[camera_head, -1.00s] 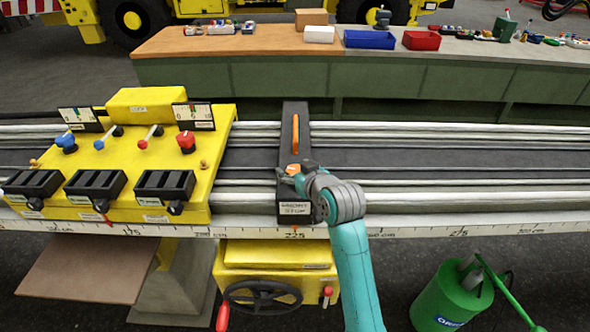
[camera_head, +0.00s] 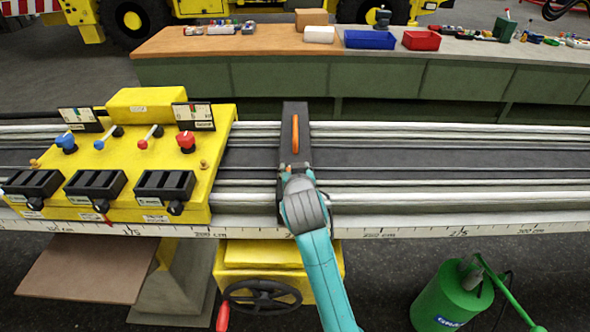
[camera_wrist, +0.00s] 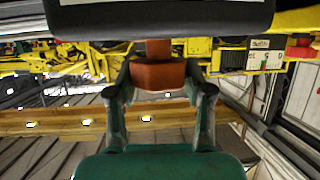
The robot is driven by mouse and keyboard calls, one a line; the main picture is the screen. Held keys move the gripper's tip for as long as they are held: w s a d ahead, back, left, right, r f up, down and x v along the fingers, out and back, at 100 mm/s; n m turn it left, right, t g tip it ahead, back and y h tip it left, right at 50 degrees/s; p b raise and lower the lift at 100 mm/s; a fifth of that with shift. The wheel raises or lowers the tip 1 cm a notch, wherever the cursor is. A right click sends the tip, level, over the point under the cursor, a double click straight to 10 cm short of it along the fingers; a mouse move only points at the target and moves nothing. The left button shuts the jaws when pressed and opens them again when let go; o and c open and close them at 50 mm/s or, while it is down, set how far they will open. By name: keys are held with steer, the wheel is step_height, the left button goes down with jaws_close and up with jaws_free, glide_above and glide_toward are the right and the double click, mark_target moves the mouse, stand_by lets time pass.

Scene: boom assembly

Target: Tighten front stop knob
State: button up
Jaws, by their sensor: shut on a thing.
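The front stop is a dark bar (camera_head: 303,119) lying across the rails, with an orange handle (camera_head: 295,134) on its rear half. My gripper (camera_wrist: 160,73) is shut on the orange-red front stop knob (camera_wrist: 158,75); one finger is on each side of it in the wrist view. In the head view my wrist covers the knob and the front part of the stop. A dark block edge (camera_wrist: 160,16) fills the top of the wrist view.
A yellow control panel (camera_head: 135,150) with levers stands left of the stop. The rails (camera_head: 450,160) to the right are clear. A scale strip (camera_head: 400,229) runs along the front edge. Below are a handwheel (camera_head: 262,297) and a green canister (camera_head: 450,295).

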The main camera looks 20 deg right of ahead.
steer(key=m+g+h, duration=0.1)
steer(key=m+h, duration=0.1)
steer(key=h, duration=0.1)
steer(key=m+g+h, duration=0.2)
steer(key=m+h, duration=0.1)
steer(key=shift+a+m, duration=0.1)
steer(key=shift+m, duration=0.2)
steer(key=shift+m+g+h, duration=1.5)
steer(key=shift+m+g, duration=0.6)
steer(key=shift+m, duration=0.1)
steer(key=shift+f, duration=0.1)
steer(key=o, duration=1.2)
steer(key=shift+c, duration=0.2)
steer(key=v, duration=1.1)
steer(key=shift+s+a+r, duration=0.2)
steer(key=shift+a, duration=0.1)
